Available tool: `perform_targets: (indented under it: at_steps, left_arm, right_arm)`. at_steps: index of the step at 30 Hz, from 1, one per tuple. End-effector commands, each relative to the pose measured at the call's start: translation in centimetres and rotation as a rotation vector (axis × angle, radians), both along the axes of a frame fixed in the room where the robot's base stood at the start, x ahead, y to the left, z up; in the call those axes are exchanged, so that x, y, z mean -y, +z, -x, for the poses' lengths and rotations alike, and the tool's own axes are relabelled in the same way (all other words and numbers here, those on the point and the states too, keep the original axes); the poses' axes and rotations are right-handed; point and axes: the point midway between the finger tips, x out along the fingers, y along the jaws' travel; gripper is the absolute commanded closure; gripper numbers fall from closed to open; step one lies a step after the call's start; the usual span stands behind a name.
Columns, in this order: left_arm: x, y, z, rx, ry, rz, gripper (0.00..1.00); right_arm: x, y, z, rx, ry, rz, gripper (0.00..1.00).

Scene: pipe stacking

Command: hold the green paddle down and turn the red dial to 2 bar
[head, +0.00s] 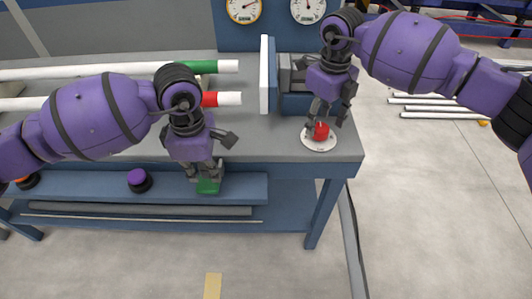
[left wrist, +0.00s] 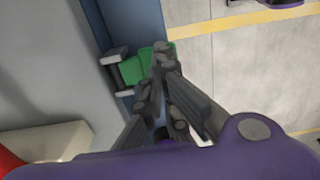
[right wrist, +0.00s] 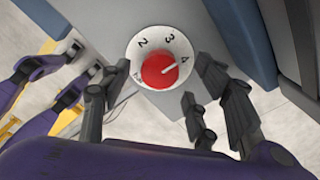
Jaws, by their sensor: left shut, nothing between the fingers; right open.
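The green paddle (head: 208,187) sits on the front face of the blue bench below its top. It also shows in the left wrist view (left wrist: 133,69). My left gripper (head: 206,172) is shut and empty, its fingertips at the paddle and covering part of it; I cannot tell how hard it presses. The red dial (head: 321,131) stands on a round white plate at the bench's front right corner. In the right wrist view, the dial (right wrist: 158,71) has its white mark pointing towards 4. My right gripper (head: 327,118) is open just above the dial, fingers spread about it.
A purple button (head: 138,178) is on the bench front, left of the paddle. White pipes with green (head: 198,67) and red (head: 209,99) bands lie on the bench. A blue and grey vise-like block (head: 293,88) stands behind the dial. Two gauges (head: 244,8) hang behind.

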Motion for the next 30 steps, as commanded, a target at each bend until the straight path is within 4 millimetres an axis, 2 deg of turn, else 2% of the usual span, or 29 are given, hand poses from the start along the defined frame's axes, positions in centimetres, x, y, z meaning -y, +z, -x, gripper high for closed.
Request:
perform_targets:
  at_steps: [5, 12, 17, 24, 30]
  left_arm:
    - [0.0, 0.0, 0.0, 0.0, 0.0, 0.0, 1.0]
    - [0.0, 0.0, 0.0, 0.0, 0.0, 0.0, 1.0]
    - [0.0, 0.0, 0.0, 0.0, 0.0, 0.0, 1.0]
    - [0.0, 0.0, 0.0, 0.0, 0.0, 0.0, 1.0]
    - [0.0, 0.0, 0.0, 0.0, 0.0, 0.0, 1.0]
  right_arm:
    - [-0.01, 0.02, -0.01, 0.0, -0.103, 0.0, 0.44]
    - [0.0, -0.02, 0.04, -0.001, -0.382, 0.0, 0.44]
    - [0.01, 0.0, 0.01, -0.001, -0.471, -0.001, 0.44]
    - [0.02, 0.0, 0.0, 0.0, -0.748, 0.0, 0.44]
    - [0.01, 0.02, 0.0, 0.0, -0.872, 0.0, 0.44]
